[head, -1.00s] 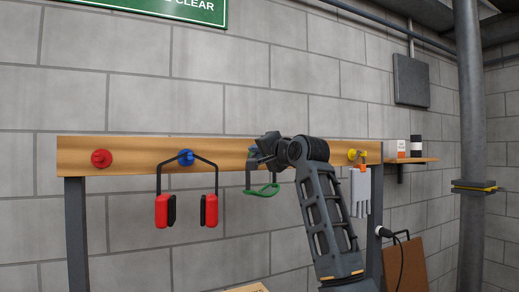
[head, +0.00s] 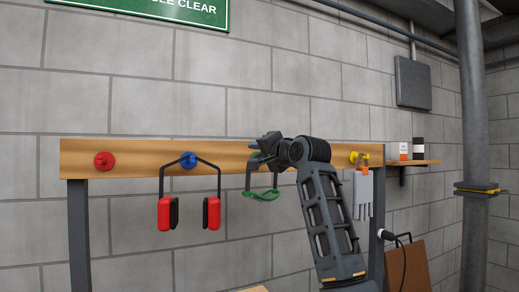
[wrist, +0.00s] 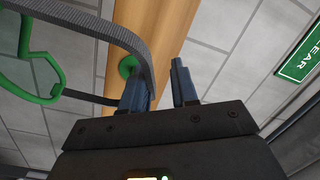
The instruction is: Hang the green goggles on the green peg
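The green goggles (head: 262,195) hang below the wooden board, frame down, with their dark strap reaching up to the green peg (head: 255,156). In the wrist view the green frame (wrist: 50,80) is at the left, and the grey strap (wrist: 90,30) loops around the green peg (wrist: 128,67). My gripper (head: 257,146) is at the board, right by the peg. In the wrist view my gripper (wrist: 160,85) has its two blue fingers apart with nothing visible between them. The strap's bend is close to the left finger; whether they touch is unclear. My gripper partly hides the peg in the head view.
On the board (head: 130,158), a red peg (head: 104,161) is bare. Red earmuffs (head: 165,213) hang on a blue peg (head: 188,160). Gloves (head: 363,190) hang by a yellow peg (head: 357,158). A small shelf (head: 420,162) holds containers at the right.

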